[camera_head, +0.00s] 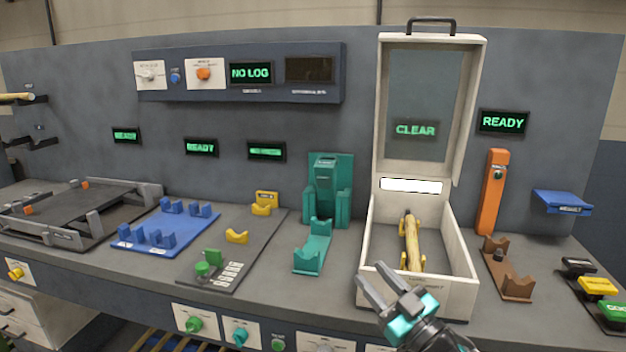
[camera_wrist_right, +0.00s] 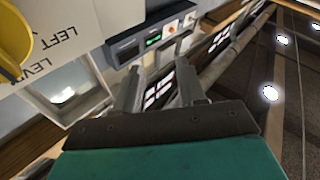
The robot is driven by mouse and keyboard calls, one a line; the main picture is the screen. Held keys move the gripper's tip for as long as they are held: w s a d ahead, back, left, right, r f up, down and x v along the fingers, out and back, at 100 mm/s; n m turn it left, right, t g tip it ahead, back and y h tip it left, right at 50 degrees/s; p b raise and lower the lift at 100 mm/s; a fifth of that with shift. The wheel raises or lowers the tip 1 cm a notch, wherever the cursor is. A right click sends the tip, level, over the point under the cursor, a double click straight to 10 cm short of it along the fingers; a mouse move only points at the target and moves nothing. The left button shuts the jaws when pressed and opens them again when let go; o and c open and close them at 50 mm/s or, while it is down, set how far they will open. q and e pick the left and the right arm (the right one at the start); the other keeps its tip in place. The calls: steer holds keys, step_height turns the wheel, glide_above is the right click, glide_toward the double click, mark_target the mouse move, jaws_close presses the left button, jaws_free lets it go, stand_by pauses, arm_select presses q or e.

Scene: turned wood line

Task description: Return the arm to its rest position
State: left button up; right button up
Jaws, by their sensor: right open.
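My right gripper (camera_head: 388,284) is in front of the white box at the lower middle right of the head view, with its two fingers apart and nothing between them. Its fingers (camera_wrist_right: 160,88) also show spread and empty in the right wrist view. A turned yellow wooden piece (camera_head: 412,240) lies inside the open white box (camera_head: 455,262), whose windowed lid (camera_head: 470,110) stands raised. My left gripper is not in view.
A teal cradle and stand (camera_head: 328,200) is left of the box. A brown cradle (camera_head: 507,270) and orange post (camera_head: 492,195) are right of it. A blue fixture (camera_head: 165,230) and dark tray (camera_head: 75,212) lie left. Displays on the wall read "READY", "CLEAR" and "NO LOG".

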steer(key=s+d+f+m+g+h, duration=0.3)
steer(key=s+f+h, duration=0.2)
steer(key=s+f, duration=0.7)
steer(key=s+d+f+m+g+h, duration=0.3)
steer(key=s+f, duration=0.8)
steer(key=s, duration=0.4)
steer(key=shift+s+f+m+g+h, duration=0.15)
steer(key=shift+f+m+g+h, duration=0.3)
steer(key=shift+m+h, duration=0.4)
